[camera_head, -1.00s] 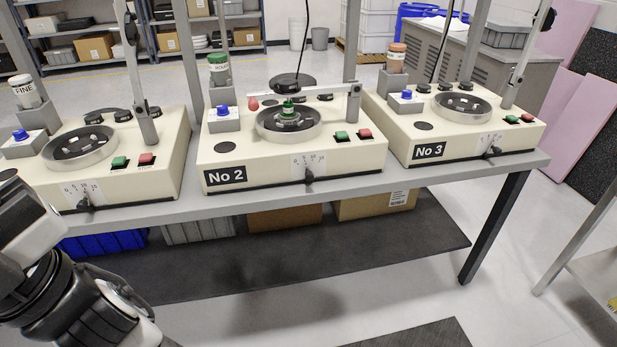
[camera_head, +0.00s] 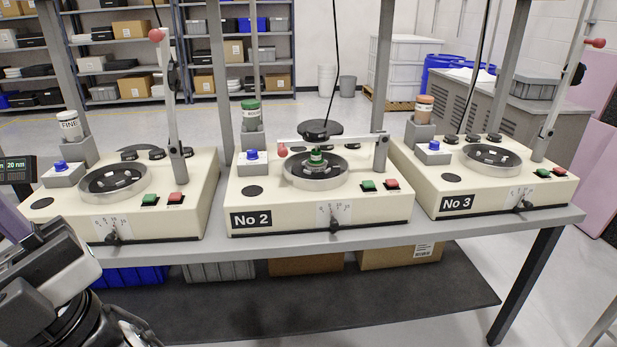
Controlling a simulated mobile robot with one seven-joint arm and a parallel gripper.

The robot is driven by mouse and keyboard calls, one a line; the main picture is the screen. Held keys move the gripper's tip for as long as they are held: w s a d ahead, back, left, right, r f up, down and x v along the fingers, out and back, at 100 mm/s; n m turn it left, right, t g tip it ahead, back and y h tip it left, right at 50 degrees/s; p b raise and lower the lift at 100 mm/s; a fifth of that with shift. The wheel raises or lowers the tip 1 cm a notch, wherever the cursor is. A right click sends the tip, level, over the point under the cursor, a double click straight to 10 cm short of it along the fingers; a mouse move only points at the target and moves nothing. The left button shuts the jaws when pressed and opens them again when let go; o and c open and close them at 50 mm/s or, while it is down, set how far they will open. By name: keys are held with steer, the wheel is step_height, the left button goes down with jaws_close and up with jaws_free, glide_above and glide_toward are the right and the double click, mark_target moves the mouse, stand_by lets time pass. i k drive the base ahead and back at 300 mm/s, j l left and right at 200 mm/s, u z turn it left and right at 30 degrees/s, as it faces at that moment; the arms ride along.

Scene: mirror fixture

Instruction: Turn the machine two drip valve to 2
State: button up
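Machine two, marked "No 2" (camera_head: 250,218), is a cream box in the middle of the bench. At its left rear, a grey block bears a blue knob (camera_head: 252,154), with a green-capped bottle (camera_head: 251,115) behind it. A black knob (camera_head: 334,226) sits under a numbered dial (camera_head: 334,211) on the front face. I cannot tell for sure which knob is the drip valve, and the dial marks are too small to read a setting. Parts of my arm show at lower left, well apart from machine two. My gripper's fingertips are not in view.
Similar machines stand left and right, the right one marked "No 3" (camera_head: 456,203). Machine two's upright post holds a bar (camera_head: 330,138) across its round plate. A small display (camera_head: 17,168) stands at the far left. The floor before the bench (camera_head: 440,229) is open.

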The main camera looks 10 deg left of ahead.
mark_target(252, 154)
steer(key=i+j, duration=0.55)
steer(key=i, duration=0.6)
steer(key=j+u, duration=0.05)
